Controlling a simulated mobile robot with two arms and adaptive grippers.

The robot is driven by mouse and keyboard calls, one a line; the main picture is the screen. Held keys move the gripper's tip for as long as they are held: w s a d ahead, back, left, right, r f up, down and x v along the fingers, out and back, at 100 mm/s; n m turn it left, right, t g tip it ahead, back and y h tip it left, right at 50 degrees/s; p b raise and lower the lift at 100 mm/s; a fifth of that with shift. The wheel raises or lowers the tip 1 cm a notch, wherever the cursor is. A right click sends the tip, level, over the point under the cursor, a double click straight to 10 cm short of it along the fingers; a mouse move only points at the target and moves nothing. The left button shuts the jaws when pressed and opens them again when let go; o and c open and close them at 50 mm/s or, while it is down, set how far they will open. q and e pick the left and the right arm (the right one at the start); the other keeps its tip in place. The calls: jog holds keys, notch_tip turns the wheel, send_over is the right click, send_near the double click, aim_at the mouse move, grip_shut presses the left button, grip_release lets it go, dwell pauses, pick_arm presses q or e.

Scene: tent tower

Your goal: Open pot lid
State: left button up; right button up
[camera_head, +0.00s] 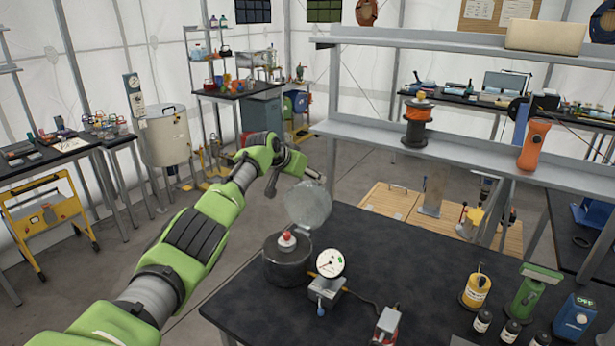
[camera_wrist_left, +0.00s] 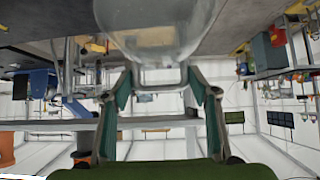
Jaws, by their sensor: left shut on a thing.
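A dark round pot (camera_head: 287,270) stands near the left end of the black table. A pale object with a red top (camera_head: 287,238) shows in its open mouth. The clear, round lid (camera_head: 309,206) is tilted steeply up at the pot's back right rim; I cannot tell whether it touches the rim. My left gripper (camera_head: 314,176) is at the lid's upper edge, shut on it. In the left wrist view the teal fingers (camera_wrist_left: 160,78) close in on the near end of the see-through lid (camera_wrist_left: 155,35). My right gripper is not in view.
A dial gauge (camera_head: 330,263) on a small grey stand is close to the pot's right. A yellow can (camera_head: 476,291), a green device (camera_head: 530,293) and small dark bottles stand further right. A grey shelf (camera_head: 470,160) spans behind the black table (camera_head: 390,240), whose middle is clear.

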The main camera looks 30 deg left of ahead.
pick_arm(q)
jog(key=o, duration=1.3)
jog(key=shift+w+r, duration=0.1)
jog(key=shift+r, duration=0.4)
jog(key=shift+c, duration=0.2)
jog(key=shift+s, duration=0.35)
jog(key=shift+s+r, duration=0.1)
jog(key=shift+s, duration=0.1)
jog(key=v, duration=1.1)
jog(key=shift+r, duration=0.25)
jog(key=shift+s+d, duration=0.1)
jog(key=shift+s, duration=0.05)
